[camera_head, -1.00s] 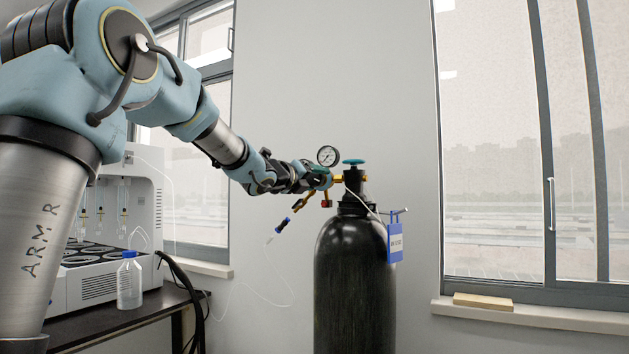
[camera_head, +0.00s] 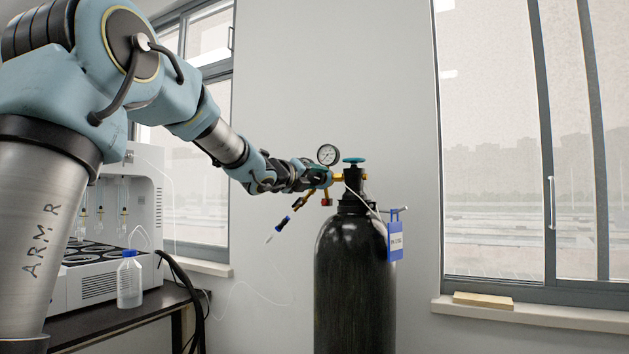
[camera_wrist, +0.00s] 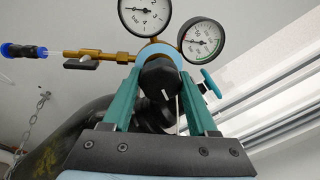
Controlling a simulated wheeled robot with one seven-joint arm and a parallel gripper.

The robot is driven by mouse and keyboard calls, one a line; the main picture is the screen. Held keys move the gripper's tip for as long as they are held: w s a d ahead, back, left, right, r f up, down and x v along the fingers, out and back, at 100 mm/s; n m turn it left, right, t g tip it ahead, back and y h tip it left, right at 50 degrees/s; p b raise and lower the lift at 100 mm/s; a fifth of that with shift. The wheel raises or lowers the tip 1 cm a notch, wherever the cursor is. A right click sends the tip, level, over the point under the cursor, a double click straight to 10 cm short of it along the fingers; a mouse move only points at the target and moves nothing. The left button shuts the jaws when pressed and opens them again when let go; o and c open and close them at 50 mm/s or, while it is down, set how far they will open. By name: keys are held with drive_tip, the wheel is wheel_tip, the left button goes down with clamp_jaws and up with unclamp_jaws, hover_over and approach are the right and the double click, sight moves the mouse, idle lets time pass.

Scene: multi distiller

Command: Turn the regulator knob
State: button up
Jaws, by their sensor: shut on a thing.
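My gripper is shut on the knob. In the head view my gripper (camera_head: 322,178) reaches the brass regulator (camera_head: 338,179) at the top of the black gas cylinder (camera_head: 355,280), and the knob is hidden there. Two round gauges stand above the knob in the wrist view: the left gauge (camera_wrist: 145,12) and the right gauge (camera_wrist: 201,42).
A white distiller (camera_head: 110,230) and a bottle (camera_head: 129,280) stand on the dark table at left. A thin hose hangs by the regulator. Windows flank the wall.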

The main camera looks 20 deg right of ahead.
drive_tip(key=n+b, duration=0.1)
drive_tip(key=n, duration=0.4)
drive_tip(key=shift+s, duration=0.1)
drive_tip(key=n+t+b, duration=0.1)
drive_tip(key=n, duration=0.5)
drive_tip(key=shift+r, duration=0.15)
drive_tip(key=n, duration=0.6)
drive_tip(key=shift+r+t, duration=0.1)
drive_tip(key=shift+t, duration=0.2)
drive_tip(key=shift+n+t, duration=0.3)
drive_tip(key=shift+n, duration=2)
drive_tip(key=o, duration=1.4)
drive_tip(key=shift+c, duration=0.2)
drive_tip(key=b+v, duration=0.1)
drive_tip(key=v, duration=0.9)
drive_tip(key=shift+s+a+b, duration=0.25)
drive_tip(key=shift+a+b, duration=0.05)
